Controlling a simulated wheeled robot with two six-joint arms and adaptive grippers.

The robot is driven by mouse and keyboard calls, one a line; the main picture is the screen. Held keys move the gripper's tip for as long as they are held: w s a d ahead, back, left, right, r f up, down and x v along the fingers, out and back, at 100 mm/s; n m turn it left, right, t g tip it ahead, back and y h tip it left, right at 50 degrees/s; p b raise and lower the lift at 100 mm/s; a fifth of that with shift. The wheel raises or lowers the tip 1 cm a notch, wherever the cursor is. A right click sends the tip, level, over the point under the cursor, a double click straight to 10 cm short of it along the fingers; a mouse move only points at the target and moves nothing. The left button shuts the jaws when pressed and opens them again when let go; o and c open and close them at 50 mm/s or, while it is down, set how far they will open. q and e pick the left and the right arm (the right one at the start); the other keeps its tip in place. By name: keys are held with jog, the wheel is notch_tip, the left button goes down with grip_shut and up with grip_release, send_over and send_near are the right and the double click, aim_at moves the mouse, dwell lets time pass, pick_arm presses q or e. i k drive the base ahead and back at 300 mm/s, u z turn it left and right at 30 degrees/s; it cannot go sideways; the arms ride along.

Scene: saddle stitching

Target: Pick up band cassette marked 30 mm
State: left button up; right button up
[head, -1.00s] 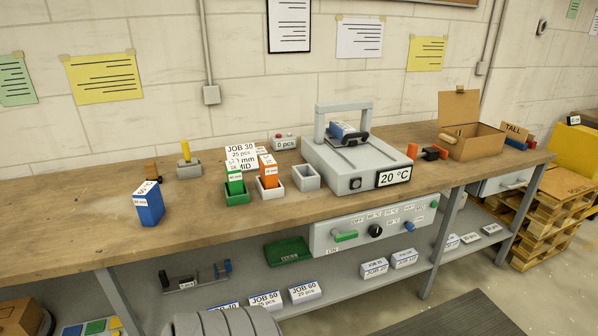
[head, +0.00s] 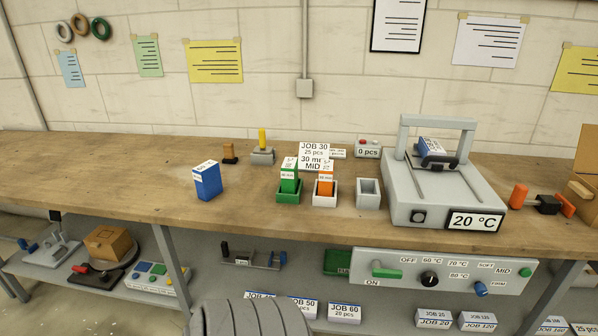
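Three band cassettes show on the workbench (head: 100,176) in the head view. A blue cassette (head: 208,184) stands upright on the bare bench top, left of the others. A green cassette (head: 289,183) stands in a green holder (head: 289,197), and an orange cassette (head: 325,187) in a white holder (head: 325,201) to its right. Their small labels are too small to read surely. A card (head: 314,150) behind them reads JOB 30, 25 pcs, 30 mm, MID. Neither of my grippers is in view.
An empty grey holder (head: 368,200) stands right of the orange cassette. A grey machine (head: 440,195) showing 20 °C stands beyond it, with a blue cassette-like block (head: 432,147) on top. A control panel (head: 410,262) hangs below. The bench's left part is clear.

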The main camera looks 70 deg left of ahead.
aim_at(326, 173)
jog(key=u, duration=0.75)
jog(key=i, duration=0.7)
jog(key=u, duration=0.75)
